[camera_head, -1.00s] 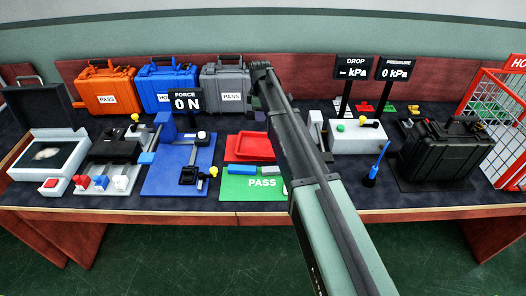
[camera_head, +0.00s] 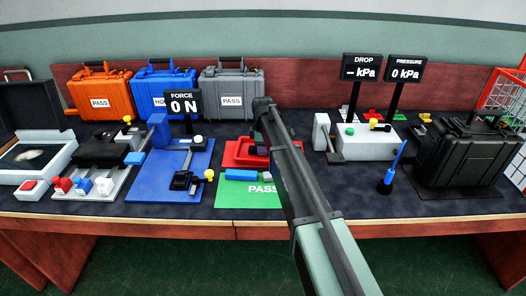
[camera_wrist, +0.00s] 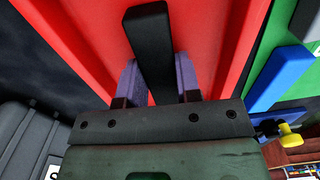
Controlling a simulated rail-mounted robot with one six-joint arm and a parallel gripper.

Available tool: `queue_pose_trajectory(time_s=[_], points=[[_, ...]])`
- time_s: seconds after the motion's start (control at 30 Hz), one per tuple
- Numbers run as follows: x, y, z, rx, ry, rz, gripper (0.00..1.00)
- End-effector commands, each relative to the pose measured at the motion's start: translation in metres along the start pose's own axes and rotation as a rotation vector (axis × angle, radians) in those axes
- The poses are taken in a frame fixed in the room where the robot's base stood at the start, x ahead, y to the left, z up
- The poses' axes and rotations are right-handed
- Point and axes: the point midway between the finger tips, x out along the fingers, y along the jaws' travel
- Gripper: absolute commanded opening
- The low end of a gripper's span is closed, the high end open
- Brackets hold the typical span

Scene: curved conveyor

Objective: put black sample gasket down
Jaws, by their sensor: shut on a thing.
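The black sample gasket (camera_wrist: 149,32) is a short black bar in the wrist view. My gripper (camera_wrist: 159,76) is shut on it, with a purple finger on each side. The bar points away from the gripper, over the red tray (camera_wrist: 88,20). I cannot tell whether the gasket touches the tray floor. In the head view the red tray (camera_head: 232,153) lies in the middle of the bench, and my gripper (camera_head: 258,148) is over its right part. My arm hides part of the tray there, and the gasket is not clear.
A green PASS mat (camera_head: 232,198) with a blue bar (camera_head: 242,174) lies in front of the tray. A blue force stand (camera_head: 175,172) is to the left. A grey PASS case (camera_head: 232,90) stands behind. A white pressure unit (camera_head: 366,143) is to the right.

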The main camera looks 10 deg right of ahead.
Motion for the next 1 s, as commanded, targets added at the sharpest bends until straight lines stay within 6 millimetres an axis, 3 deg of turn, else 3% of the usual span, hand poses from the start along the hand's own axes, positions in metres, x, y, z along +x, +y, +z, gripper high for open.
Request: queue_pose_trajectory(time_s=[0.1,0.13,0.27,0.53,0.67,0.77,1.0], points=[[0.005,0.000,0.000,0.000,0.000,0.000,0.07],[0.003,0.000,0.000,0.000,0.000,0.000,0.36],[0.003,0.000,0.000,0.000,0.000,0.000,0.56],[0.002,0.000,0.000,0.000,0.000,0.000,0.57],[-0.009,0.000,0.000,0.000,0.000,0.000,0.57],[-0.029,0.000,0.000,0.000,0.000,0.000,0.57],[-0.094,0.000,0.000,0.000,0.000,0.000,0.57]])
